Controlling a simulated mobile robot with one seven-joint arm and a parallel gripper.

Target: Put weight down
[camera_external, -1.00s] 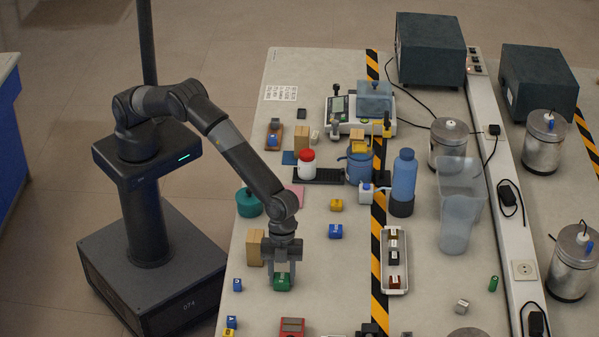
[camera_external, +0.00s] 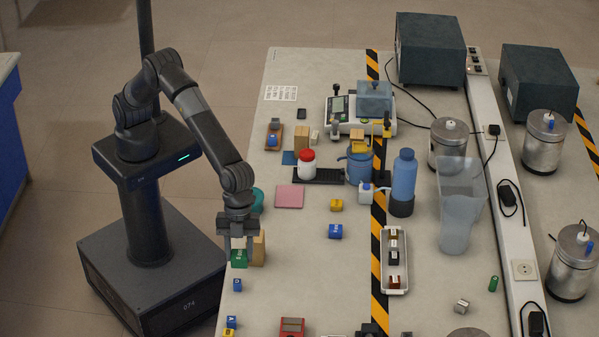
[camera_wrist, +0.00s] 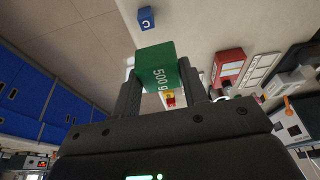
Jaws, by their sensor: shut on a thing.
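In the external view my gripper (camera_external: 238,250) is shut on the green weight (camera_external: 239,259), near the left edge of the table (camera_external: 310,270).
A small blue block (camera_external: 237,285) lies close in front of the weight; it also shows in the wrist view (camera_wrist: 146,18). A red device (camera_external: 291,327) stands at the front. A pink pad (camera_external: 289,196) lies behind. The table between the pad and red device is mostly clear.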

